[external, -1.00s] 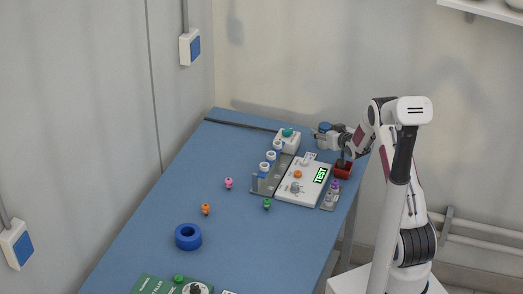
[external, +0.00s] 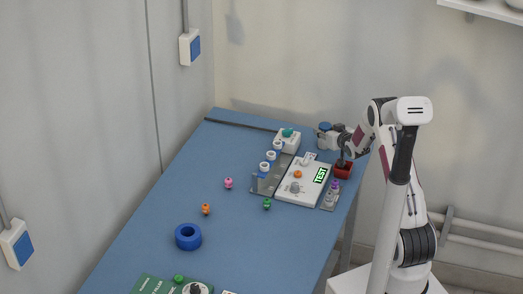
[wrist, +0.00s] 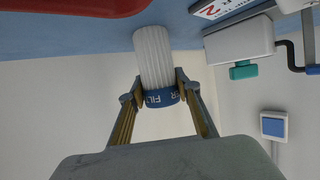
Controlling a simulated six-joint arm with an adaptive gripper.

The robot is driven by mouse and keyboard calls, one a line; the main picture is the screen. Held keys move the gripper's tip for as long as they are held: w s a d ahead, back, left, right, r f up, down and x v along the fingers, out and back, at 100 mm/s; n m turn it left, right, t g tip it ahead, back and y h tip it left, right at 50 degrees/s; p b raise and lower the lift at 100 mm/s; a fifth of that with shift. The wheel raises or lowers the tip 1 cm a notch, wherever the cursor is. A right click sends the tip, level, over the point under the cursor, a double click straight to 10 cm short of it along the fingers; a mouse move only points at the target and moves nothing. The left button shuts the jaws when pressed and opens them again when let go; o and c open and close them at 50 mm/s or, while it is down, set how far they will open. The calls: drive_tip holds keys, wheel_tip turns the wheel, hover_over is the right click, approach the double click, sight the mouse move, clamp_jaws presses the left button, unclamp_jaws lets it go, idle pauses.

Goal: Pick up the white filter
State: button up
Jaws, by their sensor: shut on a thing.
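The white filter (wrist: 153,55) is a ribbed white cylinder with a dark blue band bearing white letters. In the wrist view it stands between the two fingers of my gripper (wrist: 160,97), which are shut on the blue band from both sides. The ribbed white part points away from the gripper. In the external view my gripper (external: 342,160) is at the far right of the table, by a small red box (external: 343,171). The filter is too small or hidden to make out there.
The red box also edges the wrist view (wrist: 75,6). A white device with a lit green display (external: 302,185) is beside it, and a white box with a teal knob (external: 288,140) stands behind. Blue-topped vials (external: 264,169) stand in a grey rack.

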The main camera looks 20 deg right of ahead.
drive_tip(key=shift+r, duration=0.1)
drive_tip(key=shift+r, duration=4.9)
